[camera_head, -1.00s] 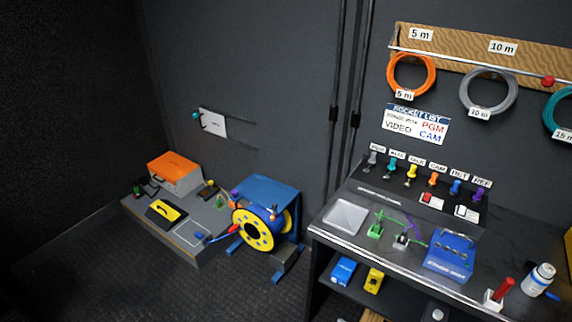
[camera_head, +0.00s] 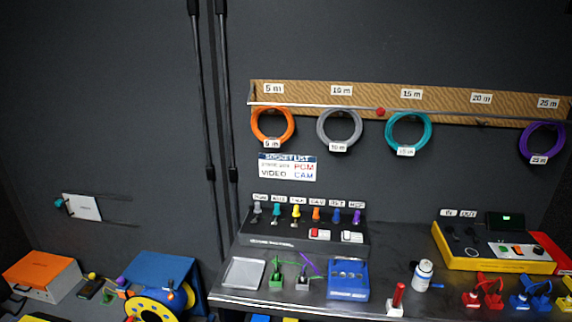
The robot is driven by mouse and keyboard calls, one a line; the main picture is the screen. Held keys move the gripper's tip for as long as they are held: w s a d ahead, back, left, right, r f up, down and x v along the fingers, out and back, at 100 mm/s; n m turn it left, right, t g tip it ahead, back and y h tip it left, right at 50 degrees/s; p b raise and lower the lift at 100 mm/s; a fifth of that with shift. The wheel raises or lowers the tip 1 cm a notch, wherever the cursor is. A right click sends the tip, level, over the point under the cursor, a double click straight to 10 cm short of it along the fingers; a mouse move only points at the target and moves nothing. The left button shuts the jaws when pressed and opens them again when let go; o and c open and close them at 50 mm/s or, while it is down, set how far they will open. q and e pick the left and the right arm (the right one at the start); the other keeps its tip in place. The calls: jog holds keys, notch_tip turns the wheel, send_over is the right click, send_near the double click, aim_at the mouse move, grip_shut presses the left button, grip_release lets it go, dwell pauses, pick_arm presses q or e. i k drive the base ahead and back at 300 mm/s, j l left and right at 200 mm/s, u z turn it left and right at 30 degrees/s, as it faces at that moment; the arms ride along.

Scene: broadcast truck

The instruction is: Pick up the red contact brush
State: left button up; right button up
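A red upright handle, which looks like the red contact brush (camera_head: 398,295), stands in a small white block (camera_head: 395,311) near the front edge of the workbench (camera_head: 300,298). Its lower end is hidden in the block. It stands between the blue box (camera_head: 348,279) on its left and a white bottle (camera_head: 422,276) on its right. Neither of my grippers is in view.
A grey tray (camera_head: 243,273), a connector panel (camera_head: 290,238) and a yellow unit (camera_head: 490,259) occupy the bench. Red connector pieces (camera_head: 484,291) and blue ones (camera_head: 530,295) sit at the front right. Coiled cables hang on a wooden board (camera_head: 450,100) behind.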

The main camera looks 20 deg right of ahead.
aim_at(400, 287)
jog(key=k+j+z, duration=0.1)
jog(key=z, duration=1.55)
jog(key=i+l+u, duration=0.25)
jog(key=i+l, duration=0.15)
jog(key=l, duration=0.15)
